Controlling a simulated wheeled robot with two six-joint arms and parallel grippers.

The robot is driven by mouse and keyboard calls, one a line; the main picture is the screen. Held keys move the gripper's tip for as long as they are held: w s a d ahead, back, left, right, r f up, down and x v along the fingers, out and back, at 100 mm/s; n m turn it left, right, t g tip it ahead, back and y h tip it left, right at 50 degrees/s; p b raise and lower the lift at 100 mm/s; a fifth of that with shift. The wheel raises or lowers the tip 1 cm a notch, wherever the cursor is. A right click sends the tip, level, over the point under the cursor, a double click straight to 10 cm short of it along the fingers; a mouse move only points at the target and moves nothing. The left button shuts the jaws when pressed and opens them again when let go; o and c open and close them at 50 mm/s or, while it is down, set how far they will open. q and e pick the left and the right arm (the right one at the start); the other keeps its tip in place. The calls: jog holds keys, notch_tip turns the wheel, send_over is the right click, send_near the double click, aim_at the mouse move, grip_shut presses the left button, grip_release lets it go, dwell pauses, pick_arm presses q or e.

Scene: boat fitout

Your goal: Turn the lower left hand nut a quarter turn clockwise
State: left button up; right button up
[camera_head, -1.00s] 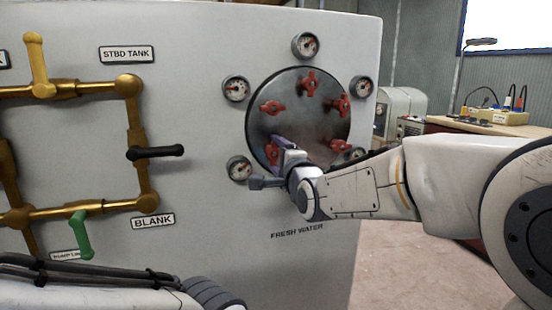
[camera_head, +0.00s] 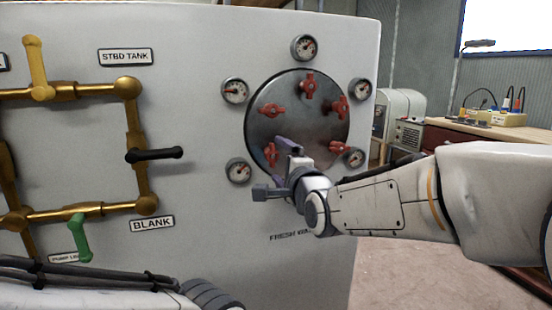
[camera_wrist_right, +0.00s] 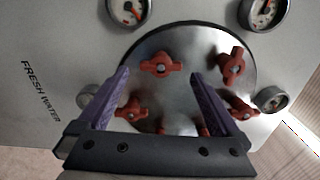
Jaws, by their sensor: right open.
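The round metal cover (camera_head: 305,125) on the white panel carries several red wing nuts. The lower left nut (camera_head: 270,154) shows just left of my right gripper (camera_head: 287,146). In the right wrist view this nut (camera_wrist_right: 162,67) appears upper left on the cover, its wings running roughly across the picture. My right gripper's purple fingers (camera_wrist_right: 160,77) are open, one on each side of that nut in the picture, and hold nothing. Contact with the nut is not visible. My left gripper is out of view; only part of its arm shows at the bottom left.
The upper left nut (camera_head: 271,110) and top nut (camera_head: 309,85) are nearby. Small gauges (camera_head: 238,170) ring the cover. Brass pipes (camera_head: 140,150) with a black lever (camera_head: 155,153) and a green lever (camera_head: 79,237) stand out on the left. A workbench (camera_head: 470,140) is at the right.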

jog(key=v, duration=0.7)
jog(key=shift+c, duration=0.3)
